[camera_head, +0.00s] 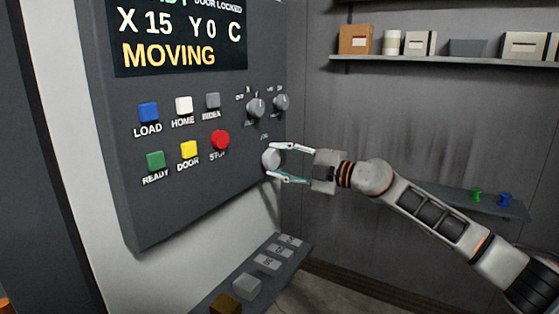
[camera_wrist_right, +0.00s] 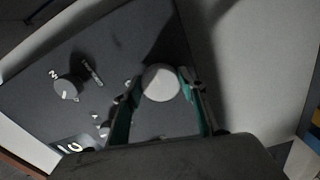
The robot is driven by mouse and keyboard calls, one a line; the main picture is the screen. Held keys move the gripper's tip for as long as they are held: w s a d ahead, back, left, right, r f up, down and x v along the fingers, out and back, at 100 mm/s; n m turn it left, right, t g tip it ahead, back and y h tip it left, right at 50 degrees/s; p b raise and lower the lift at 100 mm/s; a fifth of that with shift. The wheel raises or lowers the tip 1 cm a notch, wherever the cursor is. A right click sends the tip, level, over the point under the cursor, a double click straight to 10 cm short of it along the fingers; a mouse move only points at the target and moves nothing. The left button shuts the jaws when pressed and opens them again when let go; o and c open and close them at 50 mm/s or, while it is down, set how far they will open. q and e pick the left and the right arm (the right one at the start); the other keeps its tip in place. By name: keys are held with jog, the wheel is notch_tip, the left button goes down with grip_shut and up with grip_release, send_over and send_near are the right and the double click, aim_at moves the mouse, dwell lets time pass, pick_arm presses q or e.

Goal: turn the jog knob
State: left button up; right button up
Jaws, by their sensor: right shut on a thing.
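The jog knob (camera_head: 270,159) is a round light-grey knob at the lower right of the dark control panel (camera_head: 180,210). My right gripper (camera_head: 279,161) reaches in from the right with a finger on either side of the knob, shut on it. In the right wrist view the knob (camera_wrist_right: 161,82) shows as a pale disc between the teal-lined fingertips (camera_wrist_right: 160,90). The panel's screen (camera_head: 178,35) reads "X 15 Y 0 C" and "MOVING". My left gripper is not in view.
Above the jog knob are two grey selector knobs (camera_head: 256,108). Left of it are a red stop button (camera_head: 220,140) and several coloured buttons. A ledge with grey blocks (camera_head: 247,285) lies below. A shelf with boxes (camera_head: 450,62) is on the back wall.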

jog(key=m, duration=0.4)
jog(key=shift+f, duration=0.15)
jog(key=shift+s+a+f+m, duration=0.1)
jog(key=shift+m, duration=1.6)
jog(key=o, duration=1.1)
jog(key=shift+o, duration=0.2)
jog(key=v, duration=1.2)
